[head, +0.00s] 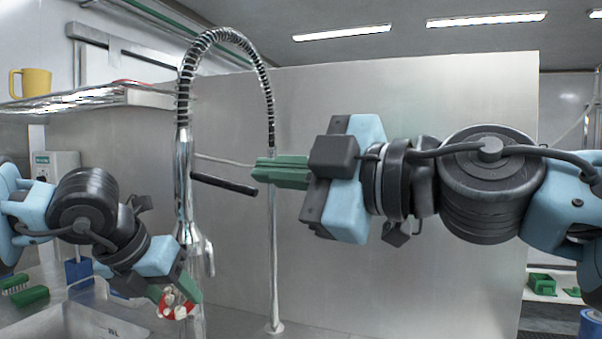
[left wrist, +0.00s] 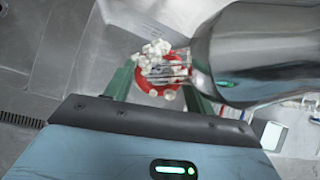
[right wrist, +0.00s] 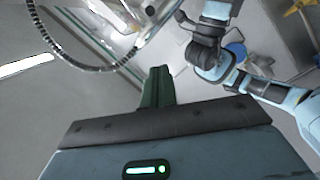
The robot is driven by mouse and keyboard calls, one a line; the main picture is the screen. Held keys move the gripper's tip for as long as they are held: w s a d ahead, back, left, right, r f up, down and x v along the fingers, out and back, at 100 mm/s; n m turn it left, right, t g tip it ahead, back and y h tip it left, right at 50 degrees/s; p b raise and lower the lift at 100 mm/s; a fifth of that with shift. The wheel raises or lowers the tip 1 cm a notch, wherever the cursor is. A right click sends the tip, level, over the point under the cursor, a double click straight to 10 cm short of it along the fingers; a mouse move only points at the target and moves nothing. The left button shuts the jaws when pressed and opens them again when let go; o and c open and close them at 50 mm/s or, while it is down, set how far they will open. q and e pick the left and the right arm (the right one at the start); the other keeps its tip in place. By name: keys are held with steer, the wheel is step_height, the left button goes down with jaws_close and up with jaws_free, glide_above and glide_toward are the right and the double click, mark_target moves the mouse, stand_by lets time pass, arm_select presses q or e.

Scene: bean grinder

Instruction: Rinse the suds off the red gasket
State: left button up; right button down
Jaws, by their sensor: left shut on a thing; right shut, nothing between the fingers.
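The red gasket (head: 166,311) is at the lower left of the head view, with white suds (head: 180,297) on it. My left gripper (head: 175,293) is shut on the gasket, just below the steel spray head (head: 206,257) of the tap. In the left wrist view the gasket (left wrist: 146,88) has clumps of suds (left wrist: 152,50); thin clear streaks run from the spray head (left wrist: 262,50) across it. My right gripper (head: 262,171) is shut and empty, beside the end of the black tap lever (head: 225,184). Its closed fingers also show in the right wrist view (right wrist: 158,85).
The steel sink (head: 85,322) lies at the lower left, with green brushes (head: 28,296) beside it. A coiled spring hose (head: 225,35) arches above. A shelf (head: 100,97) holds a yellow mug (head: 33,82). A tall steel panel (head: 420,100) stands behind.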

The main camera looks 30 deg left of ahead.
steer(key=shift+d, duration=1.45)
steer(key=n+y, duration=0.3)
steer(key=n, duration=1)
glide_toward(224, 184)
steer(key=s+d+f, duration=0.3)
steer(key=s+f, duration=0.1)
steer(key=s, duration=0.1)
steer(key=shift+f+t, duration=0.3)
steer(key=shift+f, duration=0.1)
steer(key=shift+a, duration=0.15)
steer(key=w+a+r, duration=0.4)
steer(key=a+r, duration=0.1)
steer(key=a, duration=0.4)
steer(key=shift+w+r, duration=0.2)
